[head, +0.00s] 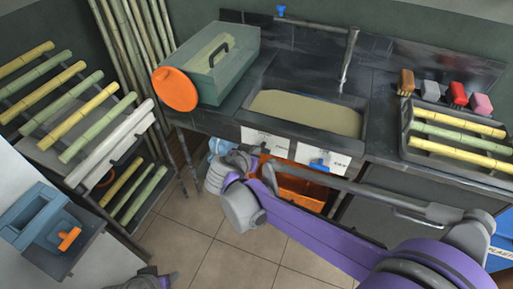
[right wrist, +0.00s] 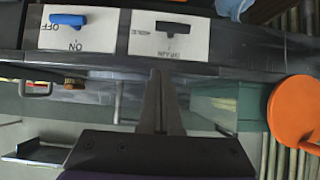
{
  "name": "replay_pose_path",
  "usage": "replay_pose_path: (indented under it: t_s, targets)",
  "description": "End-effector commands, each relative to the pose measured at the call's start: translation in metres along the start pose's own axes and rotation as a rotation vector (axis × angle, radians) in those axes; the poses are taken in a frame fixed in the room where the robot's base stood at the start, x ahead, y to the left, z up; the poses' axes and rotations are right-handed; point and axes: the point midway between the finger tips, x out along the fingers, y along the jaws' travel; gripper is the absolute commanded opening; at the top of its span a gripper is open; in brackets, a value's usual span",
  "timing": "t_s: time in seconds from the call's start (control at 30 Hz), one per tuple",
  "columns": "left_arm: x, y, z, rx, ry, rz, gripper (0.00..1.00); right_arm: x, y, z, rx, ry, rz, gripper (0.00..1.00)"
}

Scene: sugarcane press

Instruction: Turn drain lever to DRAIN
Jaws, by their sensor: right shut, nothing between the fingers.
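The drain lever (right wrist: 173,25) is a black bar on a white panel (right wrist: 140,45) with HOLD and DRAIN labels, which appear upside down in the right wrist view. The bar lies across the picture. In the head view this panel (head: 265,139) is on the counter front below the sink, and the lever is too small to make out. My right gripper (head: 240,160) is close in front of and below that panel. In the right wrist view its fingers (right wrist: 160,76) are shut and empty, apart from the lever. A grey part at the bottom of the head view may be my left gripper (head: 145,279).
A blue lever (right wrist: 68,20) sits on the neighbouring ON/OFF panel. An orange bin (head: 300,188) stands under the counter. The sink (head: 305,112) holds a tan surface. A green box (head: 212,62) with an orange disc (head: 175,89) stands left. Tiled floor (head: 220,265) is open in front.

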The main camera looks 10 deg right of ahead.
Motion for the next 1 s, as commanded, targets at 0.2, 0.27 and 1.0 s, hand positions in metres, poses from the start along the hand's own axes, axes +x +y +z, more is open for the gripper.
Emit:
replay_pose_path:
  t_s: [0.2,0.27,1.0]
  targets:
    - [0.007,0.000,0.003,0.000,-0.003,0.000,0.50,0.026,0.001,0.001,0.004,0.001,0.003,0.00]
    - [0.010,0.000,0.004,0.000,-0.004,0.000,0.50,0.039,0.001,0.001,0.004,0.000,0.003,0.00]
    - [0.038,0.000,0.014,0.000,-0.014,0.000,0.50,0.127,0.000,0.028,0.001,0.000,0.000,0.00]
